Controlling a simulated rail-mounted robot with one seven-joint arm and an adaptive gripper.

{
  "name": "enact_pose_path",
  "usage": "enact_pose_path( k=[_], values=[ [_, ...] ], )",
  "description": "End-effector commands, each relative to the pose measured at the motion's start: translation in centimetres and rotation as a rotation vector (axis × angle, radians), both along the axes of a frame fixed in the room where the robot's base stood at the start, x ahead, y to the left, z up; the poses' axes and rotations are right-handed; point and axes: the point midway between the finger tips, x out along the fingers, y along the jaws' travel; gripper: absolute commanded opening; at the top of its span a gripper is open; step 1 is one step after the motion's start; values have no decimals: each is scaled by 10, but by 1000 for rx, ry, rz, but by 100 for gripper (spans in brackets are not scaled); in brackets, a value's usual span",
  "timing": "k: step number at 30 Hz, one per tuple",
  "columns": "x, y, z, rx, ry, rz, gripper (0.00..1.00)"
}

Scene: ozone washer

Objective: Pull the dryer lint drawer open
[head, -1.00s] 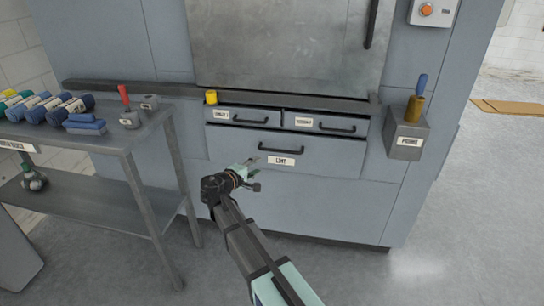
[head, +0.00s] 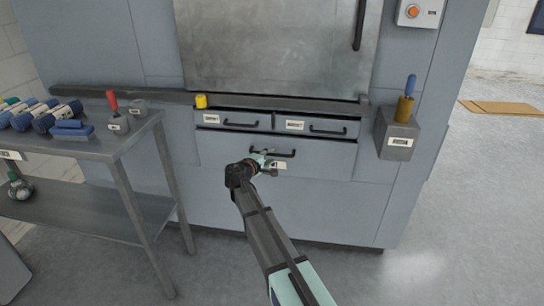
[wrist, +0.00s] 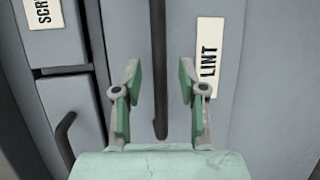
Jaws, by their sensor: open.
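The lint drawer (head: 325,160) is the wide lower drawer in the grey machine front, and it looks shut. Its dark bar handle (head: 287,154) shows partly behind my gripper (head: 266,158) in the head view. In the wrist view the handle (wrist: 158,70) runs upright between the two spread fingers of my gripper (wrist: 160,80), with clear gaps on both sides. The white LINT label (wrist: 209,55) is just right of the right finger. My gripper is open and empty; the depth between fingertips and handle is hard to judge.
Two smaller shut drawers (head: 270,124) with handles sit just above. A grey holder box (head: 396,140) juts out at the right. A metal table (head: 90,150) with rolls and brushes stands at the left.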

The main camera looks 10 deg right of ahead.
Motion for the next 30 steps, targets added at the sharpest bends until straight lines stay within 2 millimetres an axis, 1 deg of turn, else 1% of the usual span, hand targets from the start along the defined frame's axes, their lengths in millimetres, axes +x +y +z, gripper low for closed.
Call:
enact_pose_path(
  k=[1, 6, 17, 21, 30],
  values=[
    [7, -5, -2, 0, 0, -1, 41],
    [16, -13, -4, 0, 0, 1, 41],
    [18, -16, -4, 0, 0, 1, 41],
    [18, -16, -4, 0, 0, 1, 0],
    [15, -16, -5, 0, 0, 0, 0]
  ],
)
